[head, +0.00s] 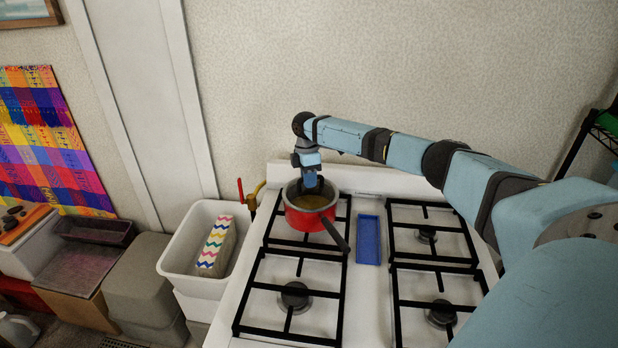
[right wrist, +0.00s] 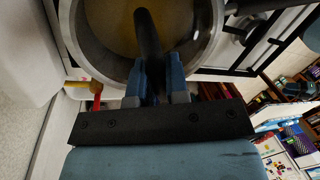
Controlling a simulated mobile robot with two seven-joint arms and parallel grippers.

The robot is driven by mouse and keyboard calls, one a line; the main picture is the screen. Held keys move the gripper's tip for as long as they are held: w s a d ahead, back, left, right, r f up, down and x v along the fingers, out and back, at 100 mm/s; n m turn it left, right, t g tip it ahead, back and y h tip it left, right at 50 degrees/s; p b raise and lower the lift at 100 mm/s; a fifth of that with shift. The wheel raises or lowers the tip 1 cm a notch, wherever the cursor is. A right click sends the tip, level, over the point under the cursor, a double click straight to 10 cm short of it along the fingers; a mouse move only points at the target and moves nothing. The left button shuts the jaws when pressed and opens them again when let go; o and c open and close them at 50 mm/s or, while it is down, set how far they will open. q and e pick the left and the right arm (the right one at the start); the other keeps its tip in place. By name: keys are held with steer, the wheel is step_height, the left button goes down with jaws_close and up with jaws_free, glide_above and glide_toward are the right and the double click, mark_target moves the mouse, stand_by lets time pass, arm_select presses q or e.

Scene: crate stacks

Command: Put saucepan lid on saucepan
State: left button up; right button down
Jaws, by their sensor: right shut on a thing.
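The red saucepan (head: 312,221) stands on the back left burner of the stove, its black handle pointing toward the front right. My right gripper (head: 309,190) reaches down over the saucepan. In the right wrist view, the right gripper (right wrist: 157,85) is shut on a dark bar (right wrist: 148,35), which looks like the saucepan lid's handle. Behind the bar is a yellow-brown round surface inside a grey metal ring. I cannot tell how much of that is lid and how much is pan, or whether the lid is seated. My left gripper is not in view.
The white stove (head: 251,289) has black grates, and the other burners are empty. A blue tray (head: 368,240) lies between the grates. A white bin (head: 174,258) with a zigzag-patterned box (head: 216,246) stands left of the stove. A wall is close behind.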

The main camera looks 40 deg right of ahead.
steer(key=c, duration=1)
jaws_free()
steer(key=shift+c, duration=0.2)
steer(key=shift+w+r, duration=0.1)
steer(key=shift+r, duration=0.15)
step_height(320, 180, up, 13)
steer(key=w+d+b, duration=0.1)
steer(key=w+b, duration=0.1)
steer(key=b, duration=0.1)
steer(key=shift+w, duration=0.1)
